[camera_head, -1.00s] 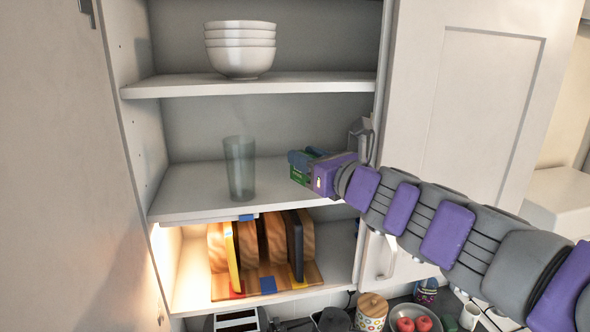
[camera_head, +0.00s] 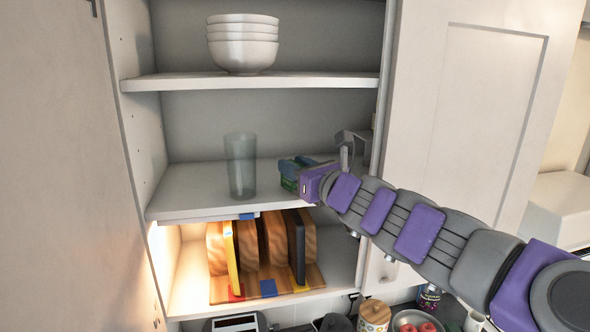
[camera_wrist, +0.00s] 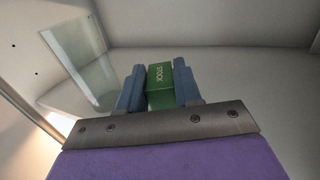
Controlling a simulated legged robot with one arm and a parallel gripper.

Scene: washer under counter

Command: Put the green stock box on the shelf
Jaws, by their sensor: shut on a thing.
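The green stock box (camera_wrist: 160,86) sits between the two blue fingers of my gripper (camera_wrist: 158,88) in the wrist view, with its "STOCK" label showing. In the head view my gripper (camera_head: 296,172) is shut on the green box (camera_head: 289,184) at the middle shelf (camera_head: 205,192) of the open cabinet, right of the glass. The fingers and purple wrist hide much of the box. I cannot tell whether the box touches the shelf.
A clear glass (camera_head: 240,166) stands left of my gripper on the same shelf. Stacked white bowls (camera_head: 242,44) are on the shelf above. Boards in a wooden rack (camera_head: 262,250) stand below. The open cabinet door (camera_head: 470,120) is on the right, close to my arm.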

